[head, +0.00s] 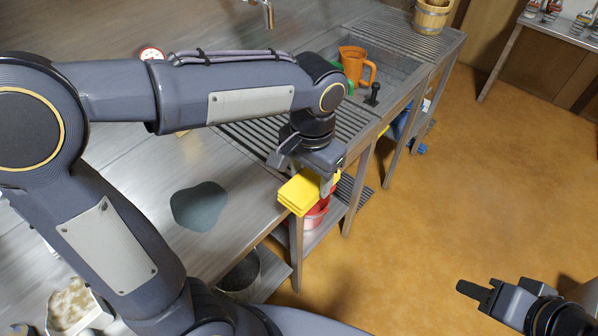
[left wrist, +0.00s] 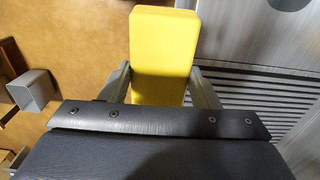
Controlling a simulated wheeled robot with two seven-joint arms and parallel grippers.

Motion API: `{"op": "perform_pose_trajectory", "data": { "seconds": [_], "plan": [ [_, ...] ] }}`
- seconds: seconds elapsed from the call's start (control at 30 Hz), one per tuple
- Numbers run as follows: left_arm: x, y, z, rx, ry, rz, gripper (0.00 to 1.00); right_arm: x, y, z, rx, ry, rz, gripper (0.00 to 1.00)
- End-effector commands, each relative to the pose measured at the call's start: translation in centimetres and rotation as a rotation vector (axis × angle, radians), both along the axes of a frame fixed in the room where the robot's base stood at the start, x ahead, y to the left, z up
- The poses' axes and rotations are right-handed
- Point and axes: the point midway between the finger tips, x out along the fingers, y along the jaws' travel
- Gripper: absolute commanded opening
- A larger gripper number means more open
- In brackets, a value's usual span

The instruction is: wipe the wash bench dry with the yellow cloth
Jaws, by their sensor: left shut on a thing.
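The yellow cloth (head: 298,193) is a folded yellow block at the front edge of the wash bench. My left gripper (head: 308,172) is shut on it, and in the left wrist view the cloth (left wrist: 165,45) sits between the two fingers. The wash bench (head: 255,207) has a bare metal top, with a dark wet patch (head: 199,206) to the left of the cloth. The cloth is apart from the patch. My right gripper (head: 476,290) is at the lower right over the floor; whether its jaws are apart is unclear.
A slatted drainer (head: 350,123) and a sink with an orange jug (head: 352,64) lie beyond my left gripper. A wooden bucket (head: 431,17) stands at the far end. A red container (head: 316,214) is on the shelf below. Open floor lies to the right.

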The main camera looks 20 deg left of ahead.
Motion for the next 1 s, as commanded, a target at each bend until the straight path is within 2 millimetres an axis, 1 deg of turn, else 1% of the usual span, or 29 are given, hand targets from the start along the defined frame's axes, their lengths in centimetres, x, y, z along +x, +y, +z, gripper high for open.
{"op": "perform_pose_trajectory", "data": {
  "seconds": [0.2, 0.23, 0.37, 0.47, 0.57, 0.9, 1.0],
  "plan": [
    [0.0, 0.0, 0.0, 0.000, 0.000, 0.000, 0.33, 0.0, 0.0, 0.0, 0.000, 0.000, 0.000, 0.36],
    [0.0, 0.0, 0.0, 0.000, 0.000, 0.000, 0.54, 0.0, 0.0, 0.0, 0.000, 0.000, 0.000, 0.36],
    [0.0, 0.0, 0.0, 0.000, 0.000, 0.000, 0.38, 0.0, 0.0, 0.0, 0.000, 0.000, 0.000, 0.36],
    [0.0, 0.0, 0.2, 0.000, 0.000, 0.000, 0.38, 0.0, 0.0, 0.2, 0.000, 0.000, 0.000, 0.36],
    [0.0, 0.0, 0.9, 0.000, 0.000, 0.000, 0.38, 0.0, 0.0, 0.8, 0.000, 0.000, 0.000, 0.36],
    [0.0, 0.0, 5.1, 0.000, -0.001, 0.000, 0.38, 0.0, 0.0, 4.7, 0.000, 0.000, 0.000, 0.36],
    [0.0, 0.0, 6.0, 0.000, 0.000, 0.000, 0.38, 0.0, 0.0, 5.6, 0.000, 0.000, 0.000, 0.36]
  ]
}}
